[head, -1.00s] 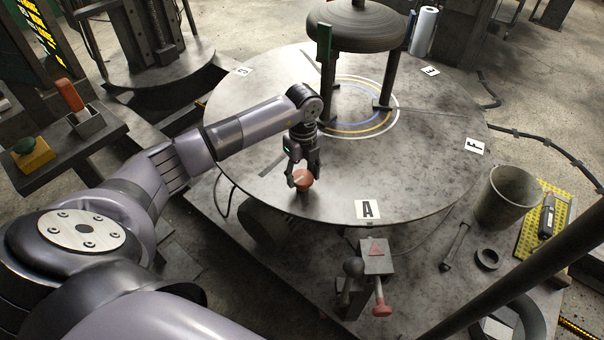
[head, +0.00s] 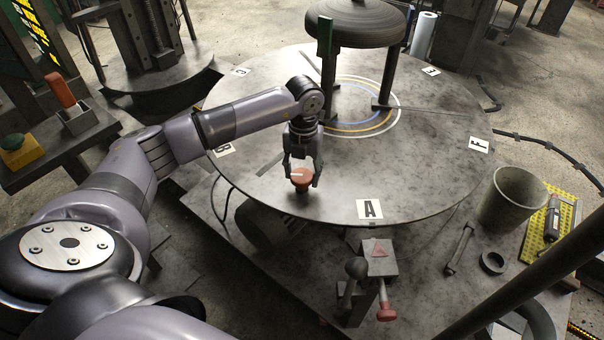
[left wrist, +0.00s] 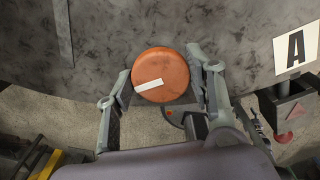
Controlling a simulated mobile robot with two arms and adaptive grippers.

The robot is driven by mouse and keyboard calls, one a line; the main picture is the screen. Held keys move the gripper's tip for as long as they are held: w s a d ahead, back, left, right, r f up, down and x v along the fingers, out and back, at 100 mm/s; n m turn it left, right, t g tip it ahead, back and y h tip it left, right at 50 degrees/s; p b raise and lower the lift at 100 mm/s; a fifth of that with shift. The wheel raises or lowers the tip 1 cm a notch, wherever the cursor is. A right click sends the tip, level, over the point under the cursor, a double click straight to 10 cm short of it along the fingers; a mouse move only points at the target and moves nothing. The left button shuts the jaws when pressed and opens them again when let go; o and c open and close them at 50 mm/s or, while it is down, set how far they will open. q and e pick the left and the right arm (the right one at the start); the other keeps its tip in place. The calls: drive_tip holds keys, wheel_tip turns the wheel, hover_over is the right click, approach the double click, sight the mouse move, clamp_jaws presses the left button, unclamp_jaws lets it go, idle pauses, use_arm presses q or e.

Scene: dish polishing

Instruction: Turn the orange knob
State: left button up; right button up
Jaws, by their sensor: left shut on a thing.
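The orange knob (head: 301,176) stands at the near edge of the round metal table, left of the A label. In the left wrist view the knob (left wrist: 160,74) is a round orange disc with a white bar mark on its lower left part. My left gripper (head: 302,180) comes down over the knob from above. Its fingers (left wrist: 166,80) sit on the left and right sides of the knob and are shut on it. The knob's stem is mostly hidden. My right gripper is not in view.
The round table (head: 430,160) carries letter labels and a dark wheel (head: 352,25) on posts at the back. A lever box with a red handle (head: 386,312) stands in front. A grey bucket (head: 511,199) and a yellow mat (head: 536,250) are at the right.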

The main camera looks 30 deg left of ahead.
sight(303, 174)
use_arm(q)
drive_tip(key=shift+m, duration=0.7)
drive_tip(key=o, duration=1.2)
drive_tip(key=shift+c, duration=0.2)
wheel_tip(303, 174, up, 12)
drive_tip(key=shift+d, duration=0.1)
